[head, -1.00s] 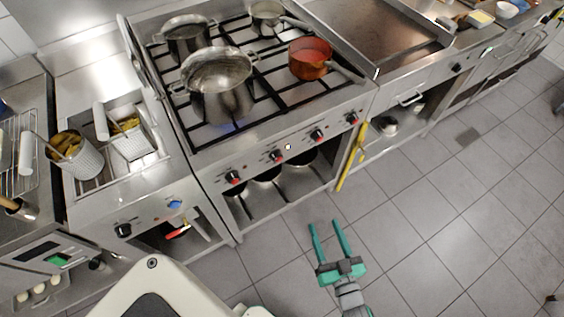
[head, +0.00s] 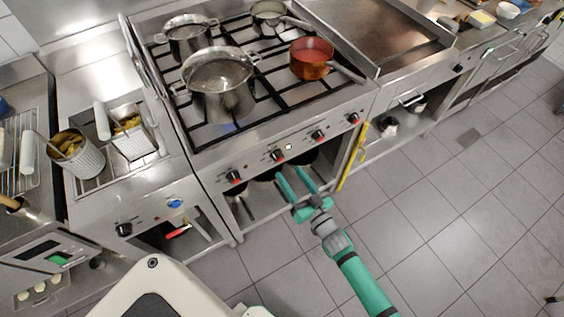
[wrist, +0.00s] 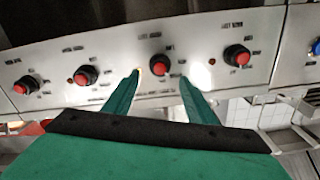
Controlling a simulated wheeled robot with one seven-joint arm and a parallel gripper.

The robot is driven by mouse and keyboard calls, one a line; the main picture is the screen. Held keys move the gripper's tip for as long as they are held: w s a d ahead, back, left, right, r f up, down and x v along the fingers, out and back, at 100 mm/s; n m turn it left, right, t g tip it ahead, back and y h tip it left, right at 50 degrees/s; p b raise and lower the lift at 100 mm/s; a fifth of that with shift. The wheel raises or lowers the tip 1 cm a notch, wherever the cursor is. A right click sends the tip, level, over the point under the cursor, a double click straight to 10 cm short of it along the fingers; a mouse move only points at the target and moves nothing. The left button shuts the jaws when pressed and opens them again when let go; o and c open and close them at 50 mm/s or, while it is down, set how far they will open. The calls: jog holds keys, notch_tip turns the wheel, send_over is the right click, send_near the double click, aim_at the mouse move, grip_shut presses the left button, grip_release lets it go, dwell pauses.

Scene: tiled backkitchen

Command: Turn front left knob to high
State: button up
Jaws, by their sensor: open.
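The stove's front panel (head: 300,143) carries a row of red-faced black knobs. The leftmost knob (head: 234,177) in the head view appears in the wrist view as the red knob (wrist: 237,56) nearest the blue one, since the order is reversed there. The second knob (head: 276,156) lies beyond my fingertips and shows between them in the wrist view (wrist: 160,64). The labels are too blurred to read, so they do not confirm which knob is front left. My gripper (head: 289,169) is open and empty, just short of the panel, with no contact visible.
A large steel pot (head: 218,95) stands on the front left burner with a faint blue glow beneath. A red pan (head: 311,60) sits at right, its handle pointing to the front edge. A yellow bar (head: 353,157) stands at the stove's right. The tiled floor (head: 430,210) is clear.

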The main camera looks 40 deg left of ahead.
aim_at(281, 160)
jog(key=x, duration=0.6)
jog(key=shift+w+a, duration=0.15)
jog(key=shift+a, duration=0.05)
jog(key=shift+c, duration=0.6)
jog(key=c, duration=0.9)
